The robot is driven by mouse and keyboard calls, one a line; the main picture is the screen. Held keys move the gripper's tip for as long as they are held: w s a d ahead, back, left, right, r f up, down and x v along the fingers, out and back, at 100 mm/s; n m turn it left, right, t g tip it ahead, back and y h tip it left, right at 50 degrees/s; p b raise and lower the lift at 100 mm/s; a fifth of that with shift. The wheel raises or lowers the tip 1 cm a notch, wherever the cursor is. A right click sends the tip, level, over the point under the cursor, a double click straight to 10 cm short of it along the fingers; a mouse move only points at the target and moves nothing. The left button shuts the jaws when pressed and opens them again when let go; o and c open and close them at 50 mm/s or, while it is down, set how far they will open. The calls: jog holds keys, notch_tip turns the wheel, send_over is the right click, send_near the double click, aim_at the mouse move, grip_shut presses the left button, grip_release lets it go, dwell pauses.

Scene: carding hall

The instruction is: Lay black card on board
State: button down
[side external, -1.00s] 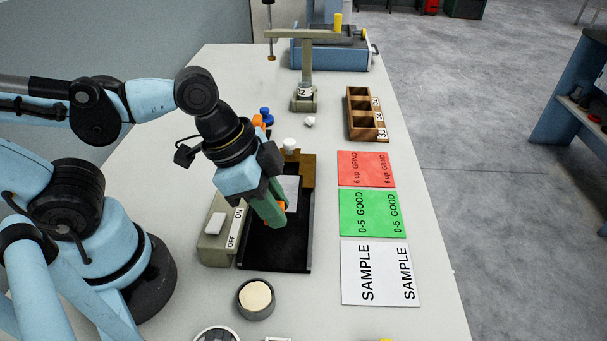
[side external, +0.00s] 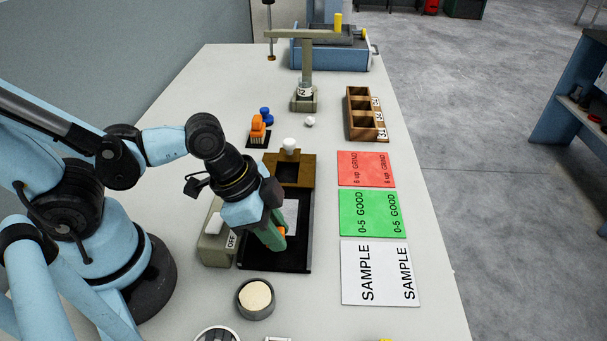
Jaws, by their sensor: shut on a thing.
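A flat black board (side external: 298,254) lies on the bench, with a white patch (side external: 291,212) on its upper part. My gripper (side external: 276,240) has green fingers and is low over the board, covering part of it and of the white patch. It is shut on a small orange piece (side external: 282,231), mostly hidden by the fingers. I cannot tell a separate black card apart from the dark board, nor whether the orange piece belongs to one. Whether the fingers touch the board is unclear.
A brown block (side external: 306,170) with a white knob (side external: 289,145) adjoins the board's far end. A switch box (side external: 214,245) is left, a round pot (side external: 256,299) in front. Red (side external: 366,169), green (side external: 371,213) and white SAMPLE (side external: 380,273) mats lie right. An orange brush-like item (side external: 258,129) stands behind.

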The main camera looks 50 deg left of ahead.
jog(key=shift+f, duration=0.95)
jog(key=shift+f, duration=0.15)
jog(key=c, duration=1)
grip_release()
jog(key=shift+r, duration=0.25)
jog(key=shift+v, duration=3.65)
jog(key=w+a+r+n+t+y, duration=0.1)
jog(key=w+a+n, duration=0.1)
jog(key=a+n, duration=0.1)
jog(key=w+a+r+n+t+y, duration=0.1)
jog(key=w+a+r+n, duration=0.1)
jog(key=w+a+n, duration=0.1)
jog(key=w+a+r+n+t+y, duration=0.1)
jog(key=w+a+n+t, duration=0.1)
jog(key=w+a+n, duration=0.1)
jog(key=shift+w+a+r, duration=0.25)
jog(key=shift+a, duration=0.05)
